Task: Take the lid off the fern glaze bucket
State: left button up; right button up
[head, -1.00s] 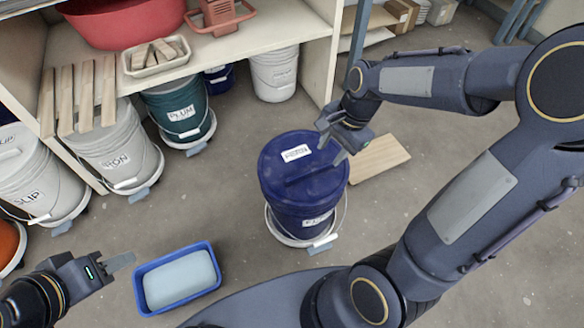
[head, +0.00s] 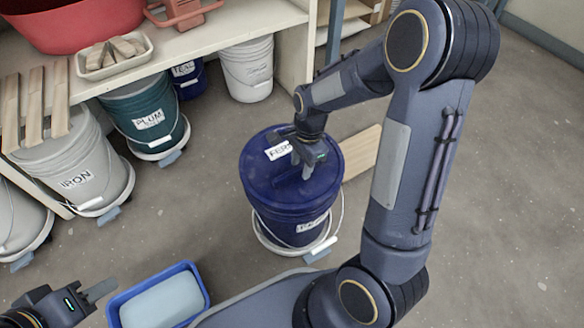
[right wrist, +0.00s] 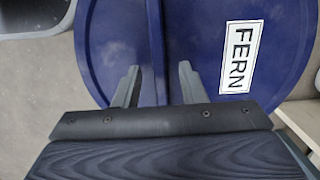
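The fern glaze bucket (head: 295,222) is dark blue and stands upright on a wheeled base. Its blue lid (head: 262,180), with a white FERN label (head: 277,150), is on it. In the right wrist view the lid (right wrist: 110,40) fills much of the picture, with the FERN label (right wrist: 239,58) at right. My right gripper (head: 300,172) is over the lid, pointing down. Its fingers (right wrist: 158,85) are apart, one on each side of a raised bar (right wrist: 156,35) across the lid; contact is unclear. My left gripper (head: 102,290) is at lower left, away from the bucket.
A blue tub (head: 200,283) with a pale block lies on the floor near my left gripper. PLUM (head: 150,120) and IRON (head: 75,178) buckets stand under the shelf (head: 205,50) at left. A wooden board (head: 360,152) lies behind the fern bucket. Floor at right is clear.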

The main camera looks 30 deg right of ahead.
jog(key=shift+f, duration=0.35)
dwell(0.3)
grip_shut()
